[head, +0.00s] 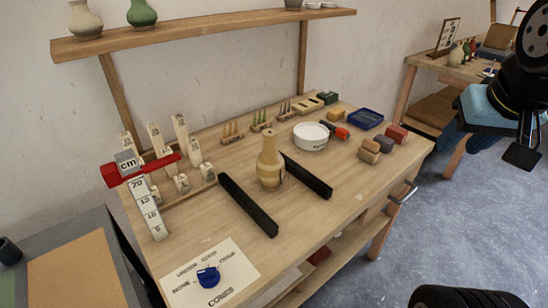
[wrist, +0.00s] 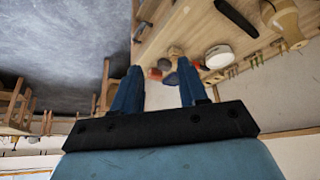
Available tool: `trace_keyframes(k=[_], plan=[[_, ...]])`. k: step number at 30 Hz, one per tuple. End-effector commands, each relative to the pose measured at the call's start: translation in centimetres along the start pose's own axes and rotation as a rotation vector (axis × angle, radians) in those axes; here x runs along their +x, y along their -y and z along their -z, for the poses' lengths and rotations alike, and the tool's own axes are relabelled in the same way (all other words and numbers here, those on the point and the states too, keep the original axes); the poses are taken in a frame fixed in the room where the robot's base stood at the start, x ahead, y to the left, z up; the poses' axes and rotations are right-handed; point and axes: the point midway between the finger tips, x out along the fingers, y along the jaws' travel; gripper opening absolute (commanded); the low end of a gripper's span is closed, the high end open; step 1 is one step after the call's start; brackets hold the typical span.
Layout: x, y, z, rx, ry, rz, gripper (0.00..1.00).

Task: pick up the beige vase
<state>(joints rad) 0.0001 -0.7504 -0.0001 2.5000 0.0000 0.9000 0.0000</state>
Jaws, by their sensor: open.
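The beige vase (head: 269,165) stands upright on the workbench, between two black bars. It has a round body and a narrow neck. In the wrist view the vase (wrist: 283,18) shows upside down, cut off at the top right corner. My gripper (wrist: 157,88) is open, with two blue fingers apart and nothing between them. In the head view my arm is at the upper right, off the bench and well apart from the vase. A paler grey-beige vase (head: 85,20) and a green vase (head: 141,14) stand on the shelf above.
The black bars (head: 248,205) (head: 306,176) lie on either side of the vase. A white bowl (head: 310,137), a blue tray (head: 365,119) and small blocks (head: 370,148) are to its right. A red-and-white measuring piece (head: 128,165) is at left.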

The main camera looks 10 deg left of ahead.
Motion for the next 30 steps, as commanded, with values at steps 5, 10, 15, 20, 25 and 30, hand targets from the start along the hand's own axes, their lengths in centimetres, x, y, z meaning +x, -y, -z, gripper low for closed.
trace_keyframes(k=[5,10,15,20,25,30], plan=[[0.0,0.0,0.0,0.0,0.0,0.0,0.45],[0.6,0.3,0.0,-0.051,0.039,-0.008,0.62],[2.7,1.6,0.1,-0.239,0.169,-0.053,0.67],[5.0,2.9,0.2,-0.497,0.32,-0.125,0.67],[7.3,4.5,0.8,-0.777,0.456,-0.221,0.67],[9.2,6.9,1.7,-1.061,0.563,-0.338,0.67]])
